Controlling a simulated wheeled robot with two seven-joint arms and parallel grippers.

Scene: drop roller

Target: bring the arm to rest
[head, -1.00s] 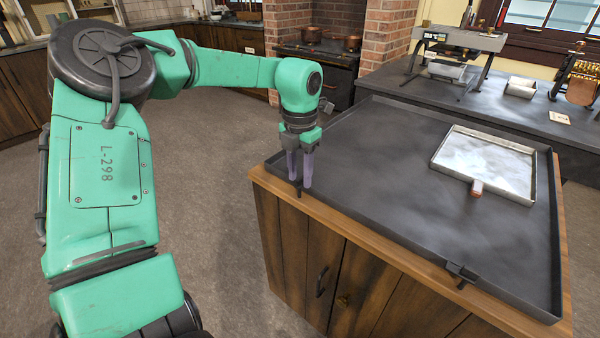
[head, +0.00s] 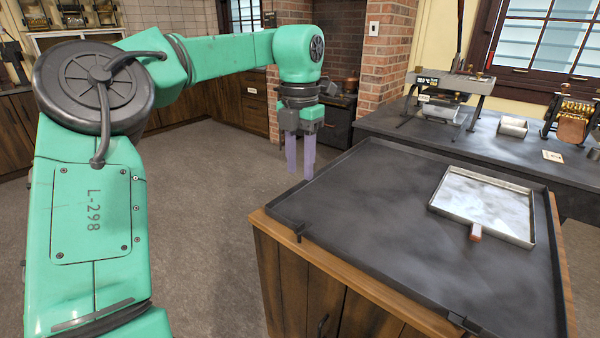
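My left arm (head: 90,190) is green, comes in from the left and bends over to a downward-pointing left gripper (head: 300,157). Its two pale purple fingers stand apart with nothing visible between them. The gripper hangs beside the far left edge of the dark tray-topped counter (head: 350,225), and in the picture the fingers appear just left of its rim. My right gripper does not show.
A shallow metal tray (head: 460,187) with a whitish sheet inside and a wooden handle lies on the counter's right. Open floor (head: 200,220) lies left of the counter.

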